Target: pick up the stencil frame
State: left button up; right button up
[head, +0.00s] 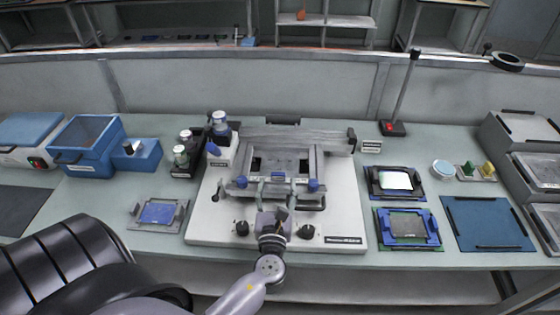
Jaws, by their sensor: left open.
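The stencil frame (318,163) is a grey metal frame on the white stencil printer (345,215) in the middle of the bench. Blue knobs show at its front corners, and a dark handle lies along its front. My left gripper (277,187) reaches in from below and is open. Its fingers are at the front edge of the frame, over the front bar. I cannot tell whether they touch it. The gripper hides part of the front bar. My right gripper is not in view.
Bottles (220,122) stand close behind the frame at left. A blue mat (485,222) and a lamp stand (393,128) are farther right. Blue boxes (88,145) stand at left.

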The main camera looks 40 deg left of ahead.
aim_at(278, 176)
pick_arm(q)
jog(key=shift+w+a, duration=0.15)
jog(key=shift+w, duration=0.05)
jog(key=shift+w+a+r, duration=0.1)
jog(key=shift+w+a, duration=0.1)
jog(key=shift+w, duration=0.1)
jog(key=p+x, duration=0.1)
jog(key=x, duration=0.2)
jog(key=shift+w+a+p, duration=0.1)
jog(key=shift+w+p, duration=0.2)
jog(key=shift+p, duration=0.05)
jog(key=shift+w+a+f, duration=0.2)
jog(key=shift+w+f, duration=0.05)
jog(key=shift+w, duration=0.1)
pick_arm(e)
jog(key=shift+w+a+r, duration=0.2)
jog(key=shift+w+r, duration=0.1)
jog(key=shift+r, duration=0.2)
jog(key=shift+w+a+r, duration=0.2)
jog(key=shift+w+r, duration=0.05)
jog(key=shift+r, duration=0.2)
pick_arm(q)
jog(key=shift+c, duration=1.4)
grip_shut()
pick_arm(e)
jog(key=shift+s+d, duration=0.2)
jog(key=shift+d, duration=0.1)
